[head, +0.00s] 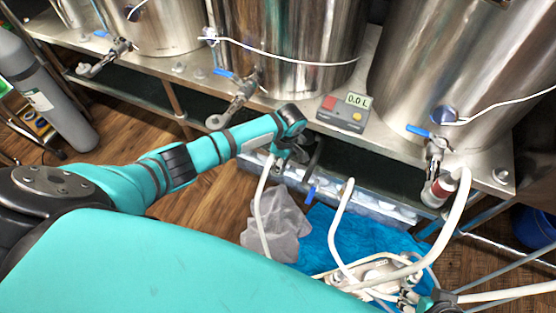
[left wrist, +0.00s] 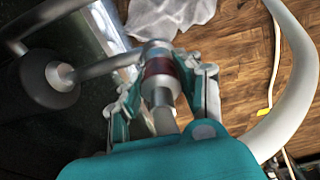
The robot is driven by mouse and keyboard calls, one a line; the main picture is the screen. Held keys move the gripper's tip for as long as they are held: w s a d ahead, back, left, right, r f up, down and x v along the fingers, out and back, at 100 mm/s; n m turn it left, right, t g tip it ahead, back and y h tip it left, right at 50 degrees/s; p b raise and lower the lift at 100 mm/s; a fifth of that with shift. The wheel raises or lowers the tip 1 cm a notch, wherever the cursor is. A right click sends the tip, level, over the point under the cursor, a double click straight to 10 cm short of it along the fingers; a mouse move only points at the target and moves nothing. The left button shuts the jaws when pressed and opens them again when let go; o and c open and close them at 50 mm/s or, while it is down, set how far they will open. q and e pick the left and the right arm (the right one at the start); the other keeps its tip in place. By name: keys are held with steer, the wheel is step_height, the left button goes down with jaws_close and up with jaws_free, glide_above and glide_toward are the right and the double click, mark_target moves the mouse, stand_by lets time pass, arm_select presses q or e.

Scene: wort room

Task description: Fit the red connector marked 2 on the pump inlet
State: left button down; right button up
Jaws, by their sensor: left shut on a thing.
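My left gripper (head: 287,150) is below the front edge of the steel bench. In the left wrist view its fingers (left wrist: 163,95) are shut around a metal connector with a dark red band (left wrist: 160,68); no number is readable on it. A white hose (head: 263,200) hangs down below this gripper. The pump (head: 378,273) lies low at the bottom right among white hoses; its inlet is not clearly distinguishable. Another red-banded connector (head: 440,188) is at the right kettle's valve. A small teal and dark part at the bottom right may be my right gripper (head: 436,301); its fingers are unclear.
Steel kettles (head: 290,50) with blue-handled valves stand on the bench (head: 350,142), with a 0.0 L meter (head: 342,112). A blue cloth (head: 335,235) and grey cloth (head: 275,222) lie below. Hoses crowd the pump. A gas cylinder (head: 45,95) stands left.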

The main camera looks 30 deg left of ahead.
arm_select(q)
steer(key=shift+f, duration=0.1)
arm_select(e)
steer(key=shift+s, duration=0.3)
arm_select(q)
steer(key=c, duration=0.8)
jaws_free()
arm_select(e)
steer(key=shift+s+d, duration=0.1)
steer(key=shift+s, duration=0.05)
